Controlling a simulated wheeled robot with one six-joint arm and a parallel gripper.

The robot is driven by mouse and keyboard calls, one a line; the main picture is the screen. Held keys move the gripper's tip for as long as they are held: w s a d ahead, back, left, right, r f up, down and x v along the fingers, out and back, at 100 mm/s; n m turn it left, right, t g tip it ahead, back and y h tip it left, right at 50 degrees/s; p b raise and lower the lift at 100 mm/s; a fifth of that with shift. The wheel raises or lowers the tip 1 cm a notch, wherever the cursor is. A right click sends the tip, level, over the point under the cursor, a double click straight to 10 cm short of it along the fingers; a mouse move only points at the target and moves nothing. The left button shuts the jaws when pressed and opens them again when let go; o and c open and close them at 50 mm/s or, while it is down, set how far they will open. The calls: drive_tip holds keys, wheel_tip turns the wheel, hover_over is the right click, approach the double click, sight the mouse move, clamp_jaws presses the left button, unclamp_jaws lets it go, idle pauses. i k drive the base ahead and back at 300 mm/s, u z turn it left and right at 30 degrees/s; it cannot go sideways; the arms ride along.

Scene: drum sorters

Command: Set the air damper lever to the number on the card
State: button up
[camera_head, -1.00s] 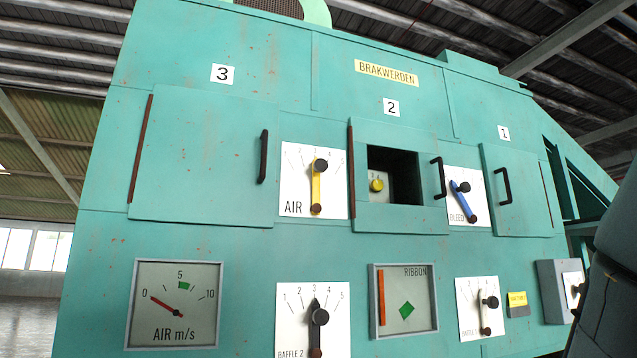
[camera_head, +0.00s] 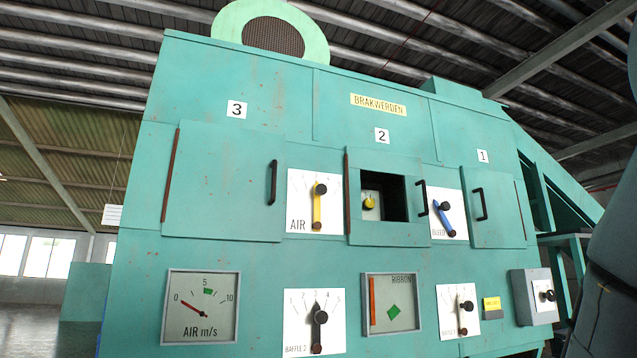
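The air damper lever (camera_head: 317,209) is yellow with a dark knob and sits on a white plate (camera_head: 299,211) marked AIR, left of the middle door. The lever stands nearly upright, knob at the top, over the middle of the number scale. The AIR m/s dial (camera_head: 201,307) is at lower left; its red needle points near 0, and a green mark sits by 5. I cannot make out a card with the set number; a white sheet (camera_head: 112,215) hangs at the far left, its text too small to read. My gripper is not in view.
The green machine has doors 3 (camera_head: 221,185) and 1 (camera_head: 493,205) and an open window in door 2 (camera_head: 383,196). A blue BLEED lever (camera_head: 443,217), two baffle levers and a RIBBON window (camera_head: 391,303) are nearby. A grey box (camera_head: 534,297) juts at right. Floor shows at far left.

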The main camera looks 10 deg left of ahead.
sight(320, 190)
drive_tip(key=k, duration=0.7)
drive_tip(key=u, duration=0.95)
drive_tip(key=i, duration=1.1)
drive_tip(key=z, duration=0.2)
